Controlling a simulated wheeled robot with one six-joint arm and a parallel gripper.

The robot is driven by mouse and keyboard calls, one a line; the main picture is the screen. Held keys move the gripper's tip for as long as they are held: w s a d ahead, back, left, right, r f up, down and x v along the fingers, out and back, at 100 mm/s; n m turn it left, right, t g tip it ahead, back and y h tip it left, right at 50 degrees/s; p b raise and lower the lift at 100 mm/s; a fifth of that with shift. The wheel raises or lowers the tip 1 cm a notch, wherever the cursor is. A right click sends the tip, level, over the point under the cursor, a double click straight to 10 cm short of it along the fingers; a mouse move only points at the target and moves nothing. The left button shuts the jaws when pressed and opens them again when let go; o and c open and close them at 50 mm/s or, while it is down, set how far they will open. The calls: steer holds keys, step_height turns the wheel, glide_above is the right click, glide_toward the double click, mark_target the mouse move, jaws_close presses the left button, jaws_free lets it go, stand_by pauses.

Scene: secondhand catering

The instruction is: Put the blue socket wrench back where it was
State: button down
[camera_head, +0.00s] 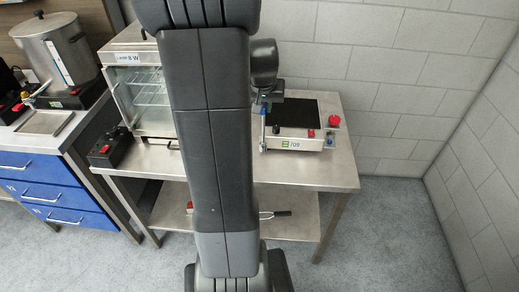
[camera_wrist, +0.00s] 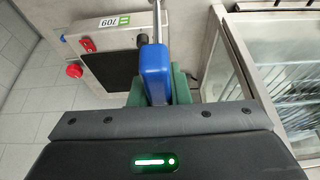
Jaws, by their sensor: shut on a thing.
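The blue socket wrench (camera_wrist: 155,72) has a blue handle and a thin metal shaft. My gripper (camera_wrist: 158,92) is shut on the blue handle, with green pads on both sides of it. In the head view the wrench (camera_head: 263,132) hangs roughly upright at the left front corner of the machine marked 709. My gripper (camera_head: 268,101) is above it, partly hidden by my arm. I cannot tell whether the wrench's lower end touches the table.
The 709 machine (camera_head: 295,142) has a black top and red knobs and stands on the steel table (camera_head: 335,173). A glass display cabinet (camera_head: 147,93) stands to the left, with a black control box (camera_head: 110,148) before it. A dark-handled tool (camera_head: 276,214) lies on the lower shelf.

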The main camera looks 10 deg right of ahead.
mark_target(263, 125)
step_height(263, 125, down, 9)
steer(key=shift+s+f+p, duration=0.1)
steer(key=shift+p, duration=0.3)
steer(key=shift+f, duration=0.2)
steer(key=c, duration=1.4)
jaws_free()
steer(key=shift+o, duration=0.2)
steer(key=shift+r, duration=0.2)
steer(key=shift+r, duration=0.2)
steer(key=v, duration=1.1)
steer(key=shift+s+a+r+b, duration=0.1)
steer(key=shift+s+r+b, duration=0.1)
steer(key=shift+r+b, duration=0.15)
